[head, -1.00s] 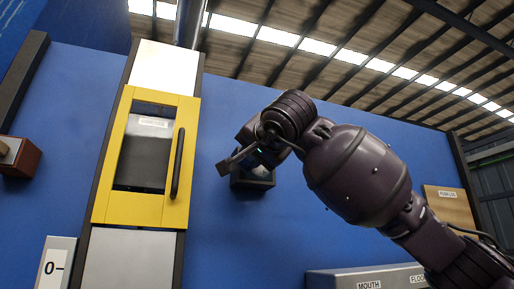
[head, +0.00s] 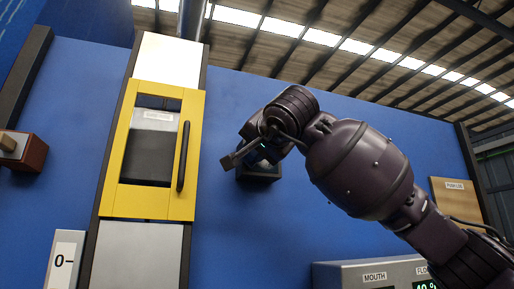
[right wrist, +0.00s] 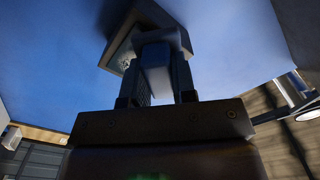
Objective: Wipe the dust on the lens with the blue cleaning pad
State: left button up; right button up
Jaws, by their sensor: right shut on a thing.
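My right gripper (head: 248,152) is in front of a dark box (head: 260,174) fixed to the blue wall, right of the yellow door. In the right wrist view my right gripper (right wrist: 160,75) is shut on a pale bluish block, which appears to be the cleaning pad (right wrist: 156,80). The block's far end is close to or against the dark-framed housing (right wrist: 118,42); I cannot tell whether they touch. A small pale speckled patch, perhaps dust on the lens (right wrist: 125,60), shows inside the frame. The rest of the lens is hidden by the gripper. My left gripper is not in view.
A yellow-framed door (head: 185,205) with a dark handle stands left of my right arm. A grey console (head: 335,272) labelled MOUTH is below. A wooden board (head: 455,200) hangs at the right, and a red-brown block (head: 30,155) at the far left. Blue wall between is bare.

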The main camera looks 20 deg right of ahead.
jog(key=shift+w, duration=0.4)
jog(key=shift+w+p, duration=0.45)
jog(key=shift+p, duration=0.05)
jog(key=shift+d, duration=0.1)
jog(key=d, duration=0.6)
jog(key=shift+d+p, duration=0.2)
jog(key=shift+p, duration=0.15)
dwell(0.5)
jog(key=shift+w+r, duration=0.1)
jog(key=shift+a, duration=0.1)
